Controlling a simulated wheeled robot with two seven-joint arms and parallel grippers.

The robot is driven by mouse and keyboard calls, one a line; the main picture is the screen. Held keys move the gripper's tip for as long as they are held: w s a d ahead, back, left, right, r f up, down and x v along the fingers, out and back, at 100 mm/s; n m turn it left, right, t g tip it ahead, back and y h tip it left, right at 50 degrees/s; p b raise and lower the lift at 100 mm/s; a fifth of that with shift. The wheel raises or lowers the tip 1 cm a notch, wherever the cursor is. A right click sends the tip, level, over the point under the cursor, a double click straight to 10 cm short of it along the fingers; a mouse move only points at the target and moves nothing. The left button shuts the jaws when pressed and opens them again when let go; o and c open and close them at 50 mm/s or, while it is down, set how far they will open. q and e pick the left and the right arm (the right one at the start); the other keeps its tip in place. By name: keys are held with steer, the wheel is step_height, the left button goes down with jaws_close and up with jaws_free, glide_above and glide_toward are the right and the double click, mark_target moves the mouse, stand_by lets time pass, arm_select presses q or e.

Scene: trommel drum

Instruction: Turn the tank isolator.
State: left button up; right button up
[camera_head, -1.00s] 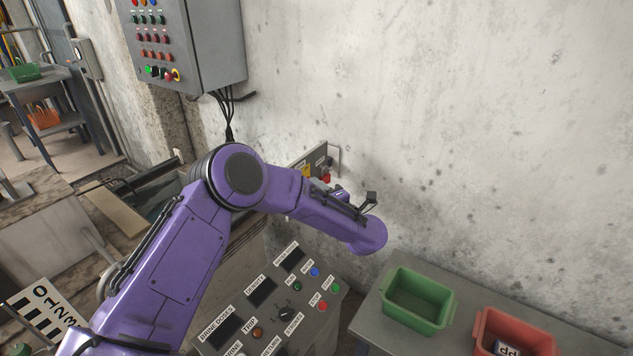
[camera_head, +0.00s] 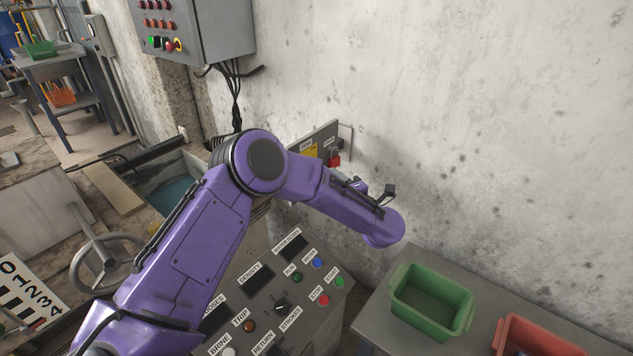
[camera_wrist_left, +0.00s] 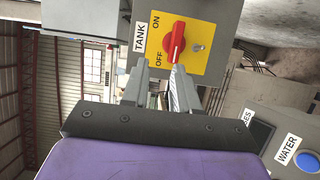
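The tank isolator's red handle (camera_wrist_left: 175,42) sits on a yellow plate marked ON and OFF, beside a TANK label (camera_wrist_left: 140,37), in the left wrist view. The handle's long side runs up and down in that picture, with a slight tilt. My left gripper (camera_wrist_left: 157,70) is open, its two fingers apart with nothing between them. The right-hand fingertip is close to the handle's lower end; I cannot tell whether they touch. In the head view the yellow plate (camera_head: 310,152) shows on the wall-side panel, partly behind my purple left arm, which hides the gripper. My right gripper is out of view.
A second red part (camera_head: 334,159) sits on the same panel. Below my arm is a console (camera_head: 270,310) with labelled buttons. A green bin (camera_head: 432,300) and a red bin (camera_head: 535,340) stand on a grey table at right. A handwheel (camera_head: 105,255) is at left.

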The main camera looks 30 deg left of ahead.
arm_select(q)
steer(key=w+a+f, duration=0.1)
steer(key=w+a, duration=0.1)
steer(key=a, duration=0.2)
steer(key=w+a+f+b, duration=0.1)
steer(key=w+a+f, duration=0.1)
steer(key=a, duration=0.3)
steer(key=shift+w+a, duration=0.2)
steer(key=shift+w, duration=0.15)
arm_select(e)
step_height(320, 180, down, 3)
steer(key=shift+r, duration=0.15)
arm_select(q)
jaws_close()
